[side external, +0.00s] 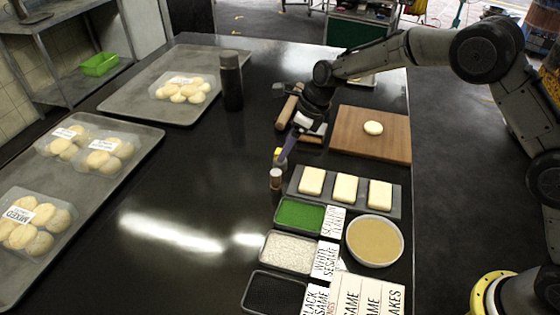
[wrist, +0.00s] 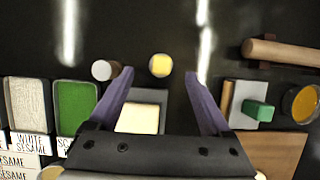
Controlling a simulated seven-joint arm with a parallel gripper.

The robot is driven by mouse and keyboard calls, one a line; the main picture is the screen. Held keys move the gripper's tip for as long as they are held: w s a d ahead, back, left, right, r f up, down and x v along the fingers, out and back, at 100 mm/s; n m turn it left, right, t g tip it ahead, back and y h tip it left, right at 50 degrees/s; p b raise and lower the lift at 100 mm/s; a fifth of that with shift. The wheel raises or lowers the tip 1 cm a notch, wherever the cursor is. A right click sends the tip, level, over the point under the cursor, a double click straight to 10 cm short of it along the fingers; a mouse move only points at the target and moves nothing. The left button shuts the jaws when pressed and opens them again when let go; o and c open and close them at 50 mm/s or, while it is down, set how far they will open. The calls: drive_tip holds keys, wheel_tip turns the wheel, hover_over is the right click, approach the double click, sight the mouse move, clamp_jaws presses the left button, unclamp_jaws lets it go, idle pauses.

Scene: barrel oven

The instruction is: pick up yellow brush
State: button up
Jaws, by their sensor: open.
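The yellow brush appears as a small upright piece with a yellow top (side external: 278,153) in the side view, partly hidden by a finger. From above in the wrist view its round yellow end (wrist: 160,66) shows between and slightly beyond the two purple fingertips. My gripper (wrist: 160,76) is open, with a finger to either side and a gap to the yellow end. In the side view my gripper (side external: 287,151) points down close beside the yellow top. Whether a finger touches it cannot be told.
A small bottle with a pale cap (side external: 276,176) stands close by, left of the left finger in the wrist view (wrist: 104,70). A grey tray with pale blocks (side external: 398,190), a wooden board (side external: 345,140), a rolling pin (side external: 288,107) and topping trays (side external: 300,215) are near. Left of the bottle is clear.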

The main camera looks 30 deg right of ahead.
sight(280, 150)
drive_tip(key=shift+x, duration=2.7)
drive_tip(key=shift+w+r, duration=0.1)
clamp_jaws()
drive_tip(key=shift+r, duration=0.1)
drive_tip(key=shift+r, duration=0.6)
drive_tip(key=s+d+r, duration=0.4)
drive_tip(key=s+r, duration=0.7)
drive_tip(key=s, duration=0.2)
drive_tip(key=shift+s+r, duration=0.2)
drive_tip(key=shift+r, duration=0.1)
